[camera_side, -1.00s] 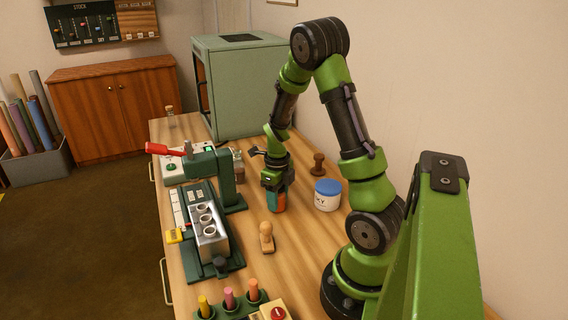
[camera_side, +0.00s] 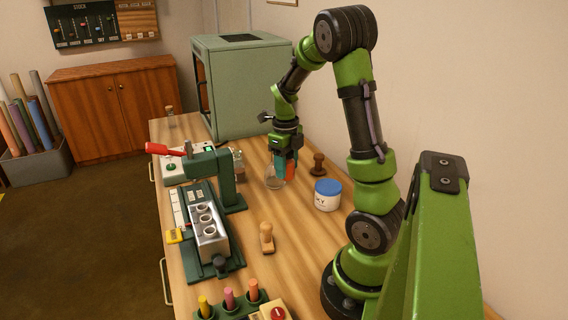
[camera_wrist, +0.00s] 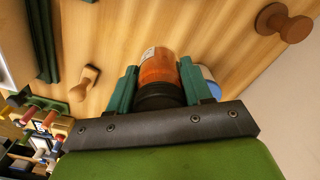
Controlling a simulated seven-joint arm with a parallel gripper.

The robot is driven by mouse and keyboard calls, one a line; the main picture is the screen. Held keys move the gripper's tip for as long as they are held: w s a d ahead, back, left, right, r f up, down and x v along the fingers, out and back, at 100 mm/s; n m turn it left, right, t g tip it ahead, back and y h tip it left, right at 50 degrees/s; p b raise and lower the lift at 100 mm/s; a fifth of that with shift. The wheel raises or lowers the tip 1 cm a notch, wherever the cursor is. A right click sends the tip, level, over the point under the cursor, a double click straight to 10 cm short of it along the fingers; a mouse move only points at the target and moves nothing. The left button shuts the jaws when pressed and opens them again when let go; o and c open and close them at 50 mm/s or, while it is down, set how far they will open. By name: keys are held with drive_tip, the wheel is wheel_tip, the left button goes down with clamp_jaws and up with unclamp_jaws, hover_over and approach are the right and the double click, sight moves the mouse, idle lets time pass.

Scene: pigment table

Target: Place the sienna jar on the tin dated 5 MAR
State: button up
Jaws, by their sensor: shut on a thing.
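The sienna jar (camera_wrist: 157,66), orange-brown with a dark lid and a pale label, is between the two green fingers of my gripper (camera_wrist: 156,85) in the wrist view. My gripper is shut on it. In the side view my gripper (camera_side: 285,162) holds the jar (camera_side: 290,173) above the table, beside a clear glass vessel. Fingers cover part of the jar there. I cannot make out any tin dated 5 MAR in these views.
A clear glass vessel (camera_side: 275,180) stands close by the held jar. A green press (camera_side: 229,180) is left. A cabinet (camera_side: 240,85) stands behind.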

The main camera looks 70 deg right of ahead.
drive_tip(key=w+d+n, duration=0.1)
drive_tip(key=w+d, duration=0.2)
drive_tip(key=d, duration=0.4)
drive_tip(key=w+d+f, duration=0.1)
drive_tip(key=w+d, duration=0.2)
drive_tip(key=d, duration=0.4)
drive_tip(key=w+d+f+n, duration=0.1)
drive_tip(key=w+d, duration=0.2)
drive_tip(key=d, duration=0.4)
drive_tip(key=shift+w+d+n, duration=0.3)
drive_tip(key=shift+w+d, duration=0.05)
drive_tip(key=shift+d, duration=0.05)
drive_tip(key=shift+f, duration=1.75)
drive_tip(key=shift+f, duration=0.15)
drive_tip(key=o, duration=1.1)
